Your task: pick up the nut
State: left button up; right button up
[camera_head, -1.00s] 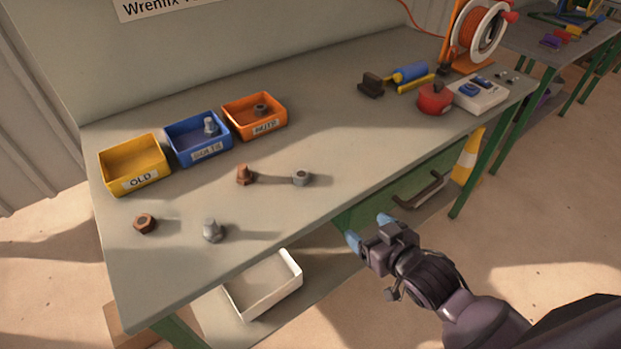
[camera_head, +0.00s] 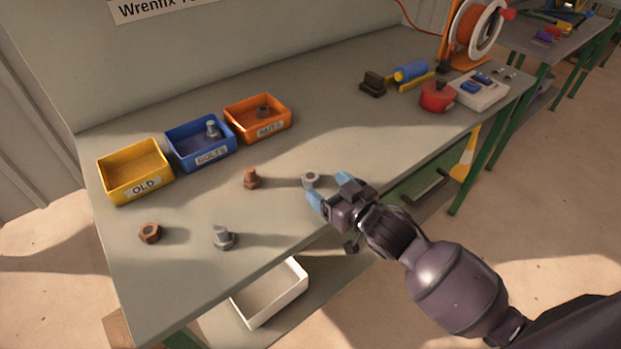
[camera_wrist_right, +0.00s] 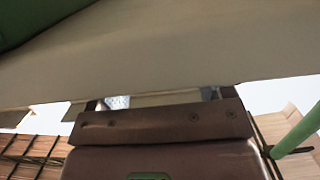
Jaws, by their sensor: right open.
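A grey nut (camera_head: 311,180) lies on the bench near its front edge. My right gripper (camera_head: 328,189) is open and empty, with its blue fingertips close to this nut on its right and front side. In the picture they look almost touching, but I cannot tell the real gap. A rusty nut (camera_head: 150,233) lies at the front left of the bench. Another dark nut (camera_head: 263,112) sits in the orange NUTS bin (camera_head: 236,129). In the right wrist view I cannot make out any nut. My left gripper is not in view.
A rusty bolt (camera_head: 250,178) and a grey bolt (camera_head: 222,237) stand on the bench (camera_head: 190,285). A blue BOLTS bin (camera_head: 186,160) and a yellow OLD bin (camera_head: 120,190) stand behind. A white tray (camera_head: 270,308) sits below the front edge.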

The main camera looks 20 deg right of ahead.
aim_at(314, 179)
jog(key=shift+b+x, duration=0.35)
jog(key=shift+x, duration=1.95)
jog(key=shift+f, duration=0.1)
jog(key=c, duration=1.1)
jog(key=shift+o, duration=0.2)
jog(key=shift+s+r, duration=0.15)
jog(key=shift+r, duration=0.25)
jog(key=f+p+v, duration=0.1)
jog(key=f+v, duration=0.1)
jog(key=v, duration=1.5)
jog(key=shift+s+f+p, duration=0.3)
jog(key=shift+s+f, duration=0.05)
jog(key=shift+s, duration=0.1)
jog(key=shift+d, duration=0.1)
